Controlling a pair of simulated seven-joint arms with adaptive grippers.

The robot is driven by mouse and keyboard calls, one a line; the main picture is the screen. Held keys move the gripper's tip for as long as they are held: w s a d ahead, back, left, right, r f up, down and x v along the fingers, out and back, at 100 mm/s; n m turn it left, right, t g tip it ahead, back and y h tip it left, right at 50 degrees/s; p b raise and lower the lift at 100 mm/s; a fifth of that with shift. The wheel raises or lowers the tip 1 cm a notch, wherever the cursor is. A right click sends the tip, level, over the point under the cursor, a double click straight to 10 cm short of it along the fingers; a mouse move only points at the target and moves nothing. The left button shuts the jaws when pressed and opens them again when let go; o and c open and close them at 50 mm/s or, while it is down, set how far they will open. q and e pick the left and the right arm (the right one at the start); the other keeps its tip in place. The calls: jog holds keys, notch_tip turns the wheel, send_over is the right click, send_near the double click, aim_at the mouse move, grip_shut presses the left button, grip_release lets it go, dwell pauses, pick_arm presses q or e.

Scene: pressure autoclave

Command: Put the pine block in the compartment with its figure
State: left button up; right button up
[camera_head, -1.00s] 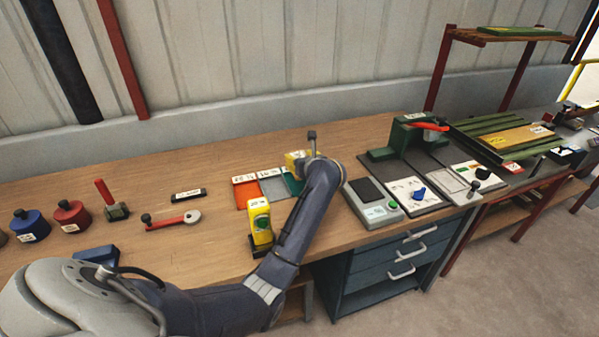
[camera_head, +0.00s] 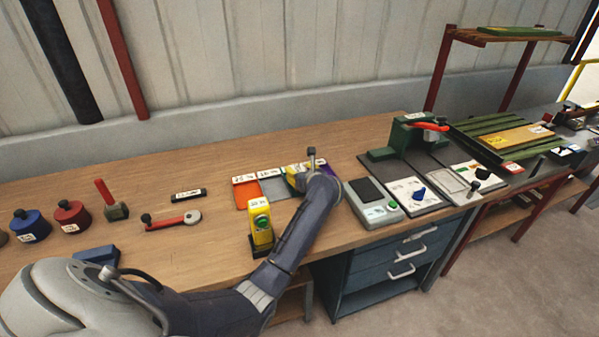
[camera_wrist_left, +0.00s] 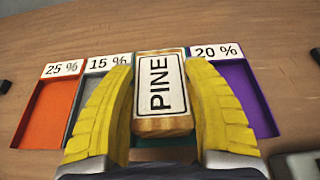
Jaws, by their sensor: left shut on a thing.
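The pine block (camera_wrist_left: 162,92), wooden with a white PINE label, is held upright in the left wrist view between the yellow fingers of my left gripper (camera_wrist_left: 160,110). In the head view my left gripper (camera_head: 294,176) is over the row of coloured compartments, and the block is hidden there. The orange compartment (camera_wrist_left: 48,108) is marked 25 % and the grey compartment (camera_wrist_left: 91,88) 15 %. The purple compartment (camera_wrist_left: 243,95) is marked 20 %. A compartment behind the block is mostly covered, its figure hidden. My right gripper is not in view.
A yellow device with a green button (camera_head: 261,224) stands in front of the compartments. A grey scale-like box (camera_head: 374,205) is to the right. A red-handled wrench-like tool (camera_head: 172,221) lies to the left. Wooden bench is clear behind the compartments.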

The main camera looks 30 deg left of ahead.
pick_arm(q)
jog(key=shift+f, duration=0.1)
jog(key=o, duration=1.3)
jog(key=shift+s+d+r, duration=0.1)
jog(key=shift+d+r, duration=0.05)
jog(key=shift+r, duration=0.05)
jog(key=v, duration=1.1)
jog(key=shift+s+d+r, duration=0.15)
jog(key=shift+s+r, duration=0.05)
jog(key=shift+r, duration=0.05)
